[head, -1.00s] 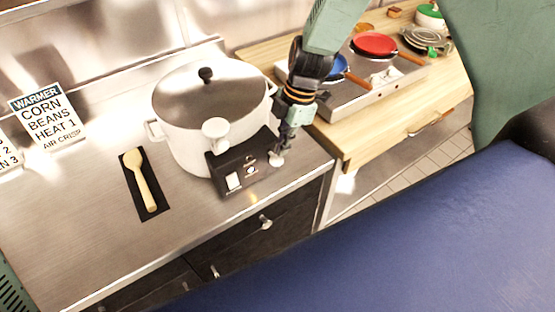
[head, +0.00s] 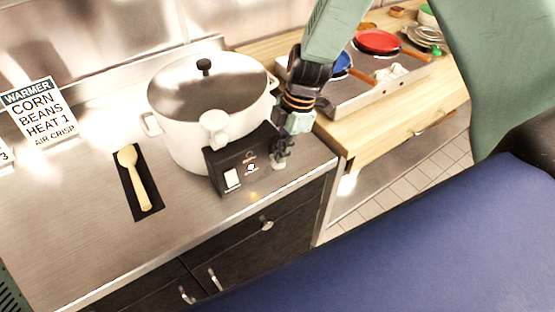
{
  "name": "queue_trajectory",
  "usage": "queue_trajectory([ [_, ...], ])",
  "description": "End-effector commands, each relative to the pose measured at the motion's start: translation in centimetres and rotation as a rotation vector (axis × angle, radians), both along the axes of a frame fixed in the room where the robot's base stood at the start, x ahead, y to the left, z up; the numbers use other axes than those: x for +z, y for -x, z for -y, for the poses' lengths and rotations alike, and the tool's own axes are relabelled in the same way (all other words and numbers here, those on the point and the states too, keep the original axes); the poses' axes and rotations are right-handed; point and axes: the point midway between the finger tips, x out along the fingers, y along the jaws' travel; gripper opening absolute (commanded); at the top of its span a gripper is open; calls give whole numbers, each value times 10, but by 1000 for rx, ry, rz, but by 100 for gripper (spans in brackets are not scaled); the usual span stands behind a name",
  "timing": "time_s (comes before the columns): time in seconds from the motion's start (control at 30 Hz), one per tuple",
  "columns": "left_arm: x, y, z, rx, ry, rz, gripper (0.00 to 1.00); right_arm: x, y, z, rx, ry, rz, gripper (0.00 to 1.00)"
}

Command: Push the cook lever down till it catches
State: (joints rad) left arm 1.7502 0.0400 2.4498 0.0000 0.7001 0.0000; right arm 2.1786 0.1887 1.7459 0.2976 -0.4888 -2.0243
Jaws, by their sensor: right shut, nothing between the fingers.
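The white cooker (head: 190,135) with a glass lid stands on the steel counter. A black control panel (head: 228,163) is on its front, with a white switch and a small lit light. The pale cook lever (head: 278,166) shows at the panel's right end, low down. My right gripper (head: 281,150) is shut and empty, pointing down just above the lever. Its fingertips appear to touch the lever and partly hide it. I cannot tell whether the lever has caught. My left gripper is not in view.
A wooden spoon (head: 136,180) lies on a black mat left of the cooker. A warmer sign (head: 38,110) stands at the back left. To the right, a wooden counter (head: 385,128) bears a burner unit with a red pan (head: 377,41) and a blue one. The front steel counter is clear.

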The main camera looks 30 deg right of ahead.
Motion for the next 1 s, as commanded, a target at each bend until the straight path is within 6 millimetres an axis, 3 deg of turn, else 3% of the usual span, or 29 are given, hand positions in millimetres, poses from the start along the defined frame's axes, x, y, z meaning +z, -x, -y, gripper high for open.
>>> queue_trajectory([
  [0.03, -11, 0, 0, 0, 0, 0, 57, -11, 0, 0, 0, 0, -1, 0],
  [0.23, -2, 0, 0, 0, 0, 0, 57, -2, 0, 2, -1, -1, -1, 0],
  [0.5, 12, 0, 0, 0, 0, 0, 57, 9, 0, 29, -2, -2, -2, 0],
  [0.8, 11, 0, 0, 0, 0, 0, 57, 8, -1, 30, 0, -1, -1, 0],
  [1.0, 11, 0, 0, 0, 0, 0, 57, 27, -2, 35, 0, -1, 4, 0],
])
